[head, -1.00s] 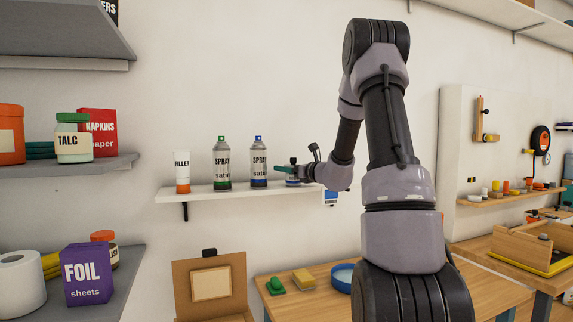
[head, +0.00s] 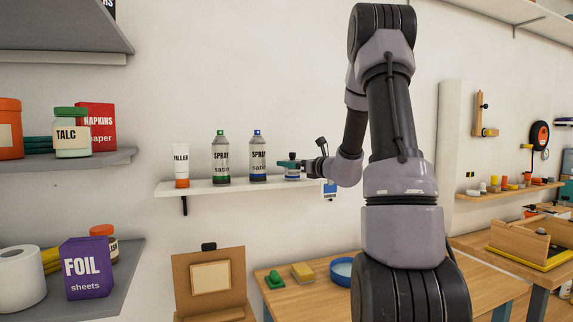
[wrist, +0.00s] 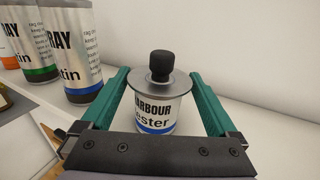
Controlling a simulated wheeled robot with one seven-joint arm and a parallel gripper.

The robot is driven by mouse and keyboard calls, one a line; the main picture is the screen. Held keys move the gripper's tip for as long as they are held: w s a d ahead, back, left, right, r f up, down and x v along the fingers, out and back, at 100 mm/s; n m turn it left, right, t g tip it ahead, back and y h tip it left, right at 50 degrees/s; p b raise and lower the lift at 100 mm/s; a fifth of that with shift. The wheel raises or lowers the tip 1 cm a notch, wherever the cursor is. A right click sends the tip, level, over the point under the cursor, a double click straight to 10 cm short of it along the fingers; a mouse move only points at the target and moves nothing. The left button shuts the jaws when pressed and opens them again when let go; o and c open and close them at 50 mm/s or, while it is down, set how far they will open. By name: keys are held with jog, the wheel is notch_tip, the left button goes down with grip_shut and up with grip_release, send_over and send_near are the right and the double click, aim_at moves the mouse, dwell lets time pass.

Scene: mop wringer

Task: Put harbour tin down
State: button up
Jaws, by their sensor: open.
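The harbour tin (wrist: 153,115) is a small white can with a blue band, a grey disc-shaped lid and a black knob. It stands upright on the white wall shelf (head: 222,188), at the right of the spray cans in the head view, where the tin (head: 292,176) is partly covered by my gripper (head: 289,164). In the wrist view, the green fingers of my gripper (wrist: 159,76) are spread wide, one on each side of the tin. Gaps show between the fingers and the can body. The tin's base is partly hidden by the gripper's dark bar.
A blue-banded spray can (head: 258,158), a green-banded spray can (head: 221,160) and a filler tube (head: 181,166) stand left of the tin. The shelf looks clear right of the tin in the wrist view. The wall is close behind. A bench (head: 325,288) lies below.

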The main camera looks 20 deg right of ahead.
jog(key=v, duration=0.8)
jog(key=s+a+r+n+g+y, duration=0.2)
jog(key=s+a+n+g+y, duration=0.2)
jog(key=s+a+n+g, duration=0.9)
jog(key=s+a+n+t+h, duration=0.2)
jog(key=s+n+h, duration=0.6)
jog(key=s+n, duration=0.6)
jog(key=shift+s+a+r+n+t+h, duration=0.2)
jog(key=shift+s+r+n+t+h, duration=0.15)
jog(key=shift+s+t, duration=0.55)
